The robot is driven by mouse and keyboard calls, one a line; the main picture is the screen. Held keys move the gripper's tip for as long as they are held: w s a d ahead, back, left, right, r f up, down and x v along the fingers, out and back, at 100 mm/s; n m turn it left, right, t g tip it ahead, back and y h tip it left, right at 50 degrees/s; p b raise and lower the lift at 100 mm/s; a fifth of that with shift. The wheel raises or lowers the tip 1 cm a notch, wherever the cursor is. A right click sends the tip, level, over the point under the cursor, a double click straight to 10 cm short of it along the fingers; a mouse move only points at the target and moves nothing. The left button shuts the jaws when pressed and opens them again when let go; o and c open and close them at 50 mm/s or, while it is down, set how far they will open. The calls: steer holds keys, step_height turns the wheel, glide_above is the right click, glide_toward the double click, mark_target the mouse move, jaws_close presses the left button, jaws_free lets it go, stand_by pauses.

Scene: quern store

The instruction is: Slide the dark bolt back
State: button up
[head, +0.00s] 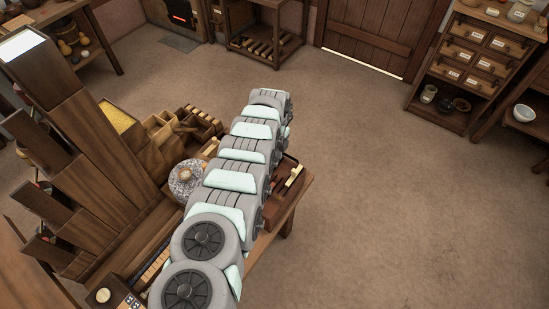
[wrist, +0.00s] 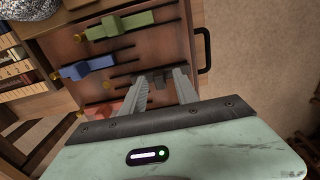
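In the wrist view a brown wooden panel (wrist: 160,45) carries several coloured sliding bolts. The dark bolt (wrist: 157,83) shows as a dark block between the fingers of my gripper (wrist: 162,76). The fingers stand apart, one on either side of it; I cannot tell whether they touch it. Part of the dark bolt is hidden by the fingers. A green bolt (wrist: 118,24) and a blue bolt (wrist: 88,68) lie above and to the left. A red bolt (wrist: 132,99) is partly hidden beside the left finger. In the head view my arm hides the gripper.
A black handle (wrist: 204,50) stands at the panel's right edge. In the head view a round stone quern (head: 186,178) and wooden compartments (head: 190,125) stand left of my arm. Shelves (head: 465,65) stand at the right. The floor (head: 390,180) right of the bench is clear.

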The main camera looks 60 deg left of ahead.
jaws_close()
stand_by(1.4)
